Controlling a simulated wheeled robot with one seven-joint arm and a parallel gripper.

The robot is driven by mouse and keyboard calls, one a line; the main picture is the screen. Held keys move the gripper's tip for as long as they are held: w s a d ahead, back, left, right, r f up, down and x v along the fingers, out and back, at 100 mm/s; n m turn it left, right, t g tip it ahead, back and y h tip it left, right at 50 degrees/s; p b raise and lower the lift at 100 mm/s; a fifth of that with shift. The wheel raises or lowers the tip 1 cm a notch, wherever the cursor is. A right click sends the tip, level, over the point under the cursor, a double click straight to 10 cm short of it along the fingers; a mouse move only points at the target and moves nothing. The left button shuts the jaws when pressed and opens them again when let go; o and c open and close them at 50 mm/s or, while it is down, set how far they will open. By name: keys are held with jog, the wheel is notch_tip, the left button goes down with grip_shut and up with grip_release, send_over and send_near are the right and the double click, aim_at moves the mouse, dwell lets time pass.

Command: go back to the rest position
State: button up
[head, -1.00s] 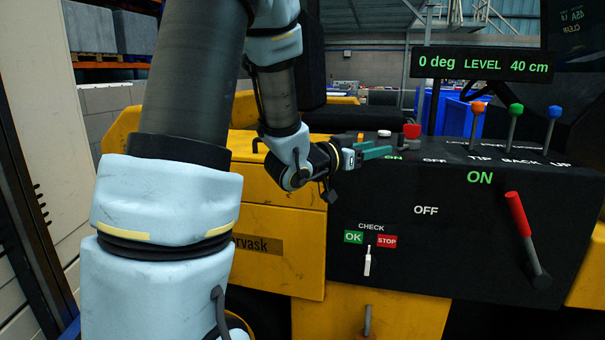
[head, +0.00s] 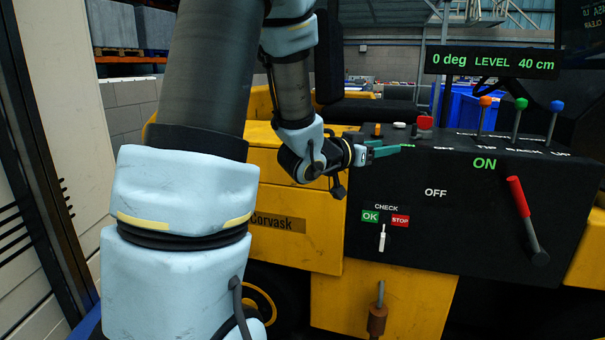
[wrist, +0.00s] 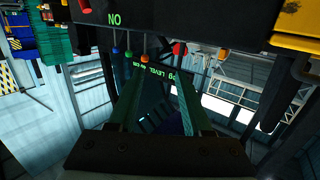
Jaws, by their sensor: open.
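My gripper (head: 385,149) is at the end of my arm, near the left end of the black control panel's top edge. Its green fingers point right, towards the panel (head: 400,245). In the wrist view the two green fingers (wrist: 160,105) stand apart with nothing between them. The exact gap between the fingers and the panel is hard to tell.
The panel carries a red-handled lever (head: 519,198), a small white check switch (head: 382,238), a red button (head: 424,122) and orange, green and blue knobbed levers (head: 519,110). A display (head: 491,62) reads "0 deg LEVEL 40 cm". A yellow machine body (head: 290,205) is below my forearm.

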jog(key=a+f+n+g+y+p, duration=0.1)
jog(key=a+f+n+y+p, duration=0.15)
jog(key=a+y, duration=0.4)
jog(key=a+f+n+y+p, duration=0.2)
jog(key=a+n+y+p, duration=0.2)
jog(key=a, duration=0.6)
jog(key=s+a+n+g+y+p, duration=0.1)
jog(key=s+a+g, duration=0.3)
jog(key=s, duration=0.4)
jog(key=s+a+n+g+y+p, duration=0.2)
jog(key=s+a+g+p, duration=0.1)
jog(key=s, duration=0.4)
jog(key=shift+s+a+f+g, duration=0.35)
jog(key=shift+a+f+g, duration=0.1)
jog(key=shift+a, duration=0.1)
